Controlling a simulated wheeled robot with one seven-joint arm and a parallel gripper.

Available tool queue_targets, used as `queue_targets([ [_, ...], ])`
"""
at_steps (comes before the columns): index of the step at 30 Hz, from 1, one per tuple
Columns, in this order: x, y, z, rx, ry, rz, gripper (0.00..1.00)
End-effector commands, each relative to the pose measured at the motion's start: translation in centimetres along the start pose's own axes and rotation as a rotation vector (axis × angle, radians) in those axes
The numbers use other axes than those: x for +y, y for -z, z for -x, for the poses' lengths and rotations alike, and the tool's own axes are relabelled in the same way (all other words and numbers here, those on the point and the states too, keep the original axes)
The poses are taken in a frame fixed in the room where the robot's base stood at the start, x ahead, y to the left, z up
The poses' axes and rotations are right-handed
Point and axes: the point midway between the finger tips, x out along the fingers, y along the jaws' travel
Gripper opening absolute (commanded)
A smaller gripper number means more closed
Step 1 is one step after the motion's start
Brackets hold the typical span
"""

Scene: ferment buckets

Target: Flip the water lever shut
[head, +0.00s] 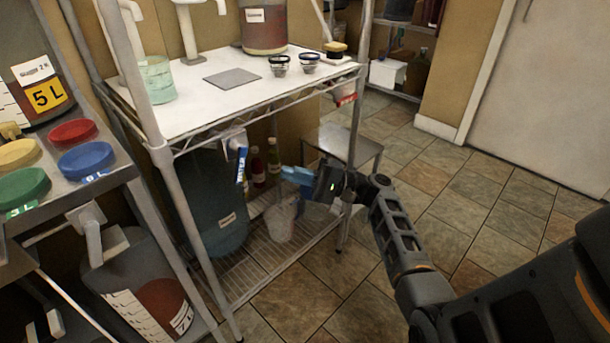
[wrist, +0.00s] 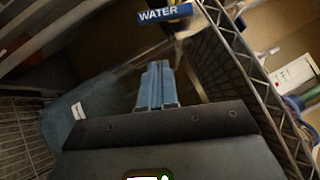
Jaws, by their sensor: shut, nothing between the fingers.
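The water lever (head: 241,165) is a blue tag-like handle with WATER in white letters. In the head view it hangs down from a white fitting at the top of the blue-green water tank (head: 212,205), on the rack's lower level.
The wire rack's top shelf (head: 190,115) is above my gripper, and its front right post (head: 354,130) is close to my wrist. A translucent bucket (head: 279,222) and sauce bottles (head: 258,168) stand below and behind. A metal stool (head: 340,143) is behind. Open tiled floor lies right.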

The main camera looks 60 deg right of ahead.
Motion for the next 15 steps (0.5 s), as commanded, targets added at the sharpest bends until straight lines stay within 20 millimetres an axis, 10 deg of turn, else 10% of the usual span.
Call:
queue_targets([
  [15, -0.1, -2.5, -6.9, 0.0, 0.0, 0.0, 0.0],
])
